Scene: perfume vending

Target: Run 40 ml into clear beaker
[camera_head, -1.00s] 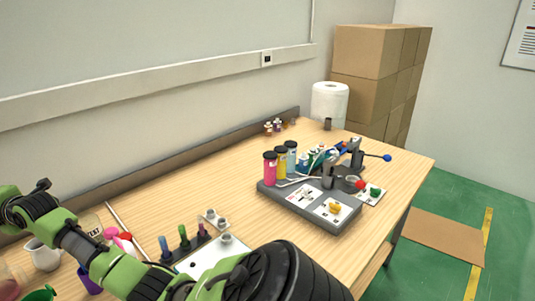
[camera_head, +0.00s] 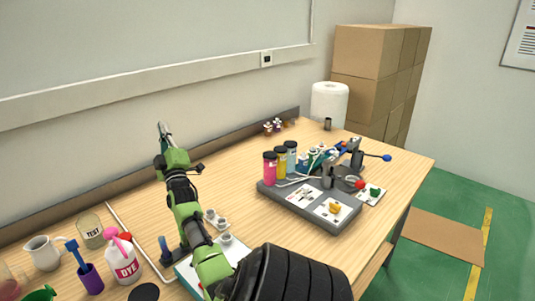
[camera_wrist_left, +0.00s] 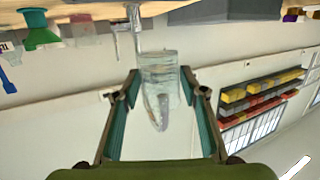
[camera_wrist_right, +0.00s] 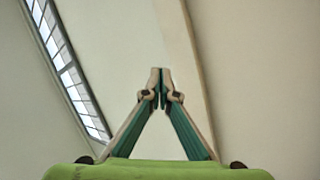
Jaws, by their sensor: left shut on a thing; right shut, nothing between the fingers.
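My left gripper (camera_wrist_left: 159,80) is shut on a clear beaker (camera_wrist_left: 160,62), which shows between its fingertips in the left wrist view. A clear narrow piece (camera_wrist_left: 137,28) stands behind it; I cannot tell what it is or whether they touch. The left gripper does not show in the head view. My right gripper (camera_head: 165,132) is raised above the table's back edge in the head view; it is shut and empty, as the right wrist view (camera_wrist_right: 160,84) also shows. A grey dispenser base (camera_head: 310,217) with pink, yellow and blue cylinders stands to its right.
At the left stand a white jug (camera_head: 43,252), a TEST jar (camera_head: 90,231), a DYE bottle (camera_head: 123,262) and a purple cup (camera_head: 90,279). A paper roll (camera_head: 329,102) and stacked boxes (camera_head: 365,75) are at the back right.

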